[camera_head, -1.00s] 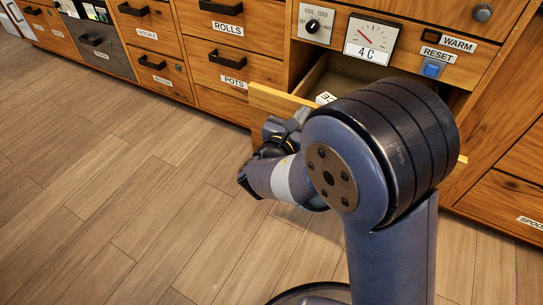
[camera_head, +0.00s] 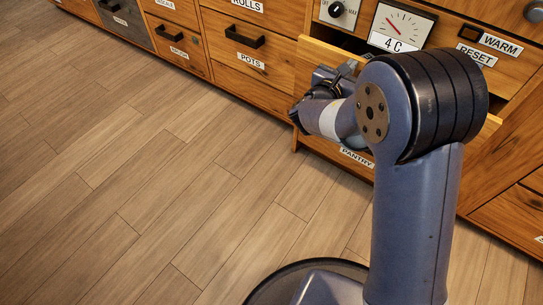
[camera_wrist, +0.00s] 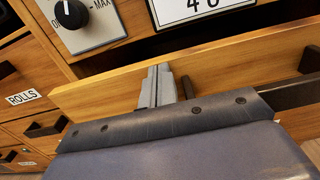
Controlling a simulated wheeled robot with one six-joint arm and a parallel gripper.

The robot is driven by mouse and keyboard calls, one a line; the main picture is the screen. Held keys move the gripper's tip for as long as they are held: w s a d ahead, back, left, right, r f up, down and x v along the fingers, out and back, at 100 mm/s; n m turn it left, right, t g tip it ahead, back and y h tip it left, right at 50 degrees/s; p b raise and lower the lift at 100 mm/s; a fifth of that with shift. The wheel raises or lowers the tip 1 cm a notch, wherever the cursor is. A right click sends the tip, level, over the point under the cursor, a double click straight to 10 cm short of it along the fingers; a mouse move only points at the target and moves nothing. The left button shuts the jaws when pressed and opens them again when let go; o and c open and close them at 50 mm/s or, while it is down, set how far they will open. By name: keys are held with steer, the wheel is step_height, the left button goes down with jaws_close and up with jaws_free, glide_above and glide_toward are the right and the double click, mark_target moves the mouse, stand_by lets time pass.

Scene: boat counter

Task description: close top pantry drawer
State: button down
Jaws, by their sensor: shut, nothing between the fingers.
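The open pantry drawer's wooden front (camera_head: 318,56) stands out from the cabinet below the temperature gauge, partly hidden by my arm. A narrow dark gap shows behind its top edge. In the wrist view the drawer front (camera_wrist: 225,68) runs across the picture, with a dark handle (camera_wrist: 290,94) at right. My gripper (camera_wrist: 160,84) is shut and empty, its fingertips at the front's outer face, left of the handle. Whether they touch it I cannot tell. In the head view my gripper (camera_head: 346,70) is mostly hidden. A "PANTRY" label (camera_head: 356,157) shows on the wood lower down.
Above the drawer are a dial knob (camera_head: 336,10), a gauge reading 4 C (camera_head: 400,26) and a "RESET" label (camera_head: 477,55). Closed drawers marked "POTS" (camera_head: 251,61) and others line the left. The wooden floor (camera_head: 130,180) in front is clear.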

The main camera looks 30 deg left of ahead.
steer(key=w, duration=0.7)
steer(key=shift+w+d, duration=0.25)
steer(key=shift+d, duration=0.05)
steer(key=s+a+p, duration=0.1)
steer(key=s+p, duration=0.1)
steer(key=s, duration=1.2)
